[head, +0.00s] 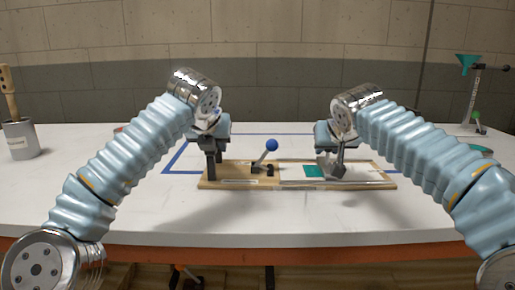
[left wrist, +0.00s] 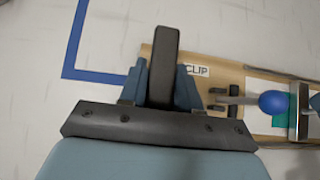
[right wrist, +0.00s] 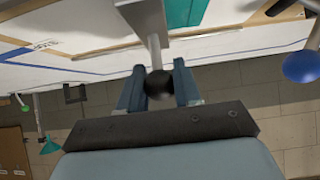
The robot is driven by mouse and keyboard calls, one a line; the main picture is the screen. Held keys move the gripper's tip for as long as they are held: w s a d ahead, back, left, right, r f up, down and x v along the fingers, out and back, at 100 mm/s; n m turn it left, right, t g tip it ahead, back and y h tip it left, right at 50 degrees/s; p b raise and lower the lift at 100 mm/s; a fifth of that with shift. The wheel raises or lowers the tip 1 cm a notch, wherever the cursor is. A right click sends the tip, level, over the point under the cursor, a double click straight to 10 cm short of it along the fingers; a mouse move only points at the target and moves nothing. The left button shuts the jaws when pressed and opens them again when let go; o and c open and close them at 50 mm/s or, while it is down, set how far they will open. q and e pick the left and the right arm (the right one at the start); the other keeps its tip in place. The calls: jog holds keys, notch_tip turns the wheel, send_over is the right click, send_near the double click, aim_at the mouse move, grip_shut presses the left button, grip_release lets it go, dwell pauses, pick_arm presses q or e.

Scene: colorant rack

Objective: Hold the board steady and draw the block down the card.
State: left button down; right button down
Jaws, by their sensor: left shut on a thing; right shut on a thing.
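The wooden board (head: 240,183) lies flat on the white table, its long side running left to right. My left gripper (head: 213,140) is shut on a dark grey upright post (left wrist: 164,60) at the board's left end. A clip lever with a blue ball (head: 272,144) stands mid-board, beside the CLIP label (left wrist: 197,71). The white card (head: 290,170) lies to its right and bears a green patch (head: 314,171). The grey metal block (head: 336,170) is at the patch's right side. My right gripper (right wrist: 158,84) is shut on the black knob of the block's stem. Contact under the block is unclear.
A grey can (head: 20,140) with a wooden-handled brush stands far left. A stand with a green funnel (head: 467,64) is far right. The table's front is clear.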

pick_arm(q)
jog(key=shift+a, duration=0.1)
pick_arm(e)
jog(key=shift+d, duration=1.9)
jog(key=shift+s+d, duration=0.1)
jog(key=shift+d, duration=0.9)
jog(key=shift+d, duration=1)
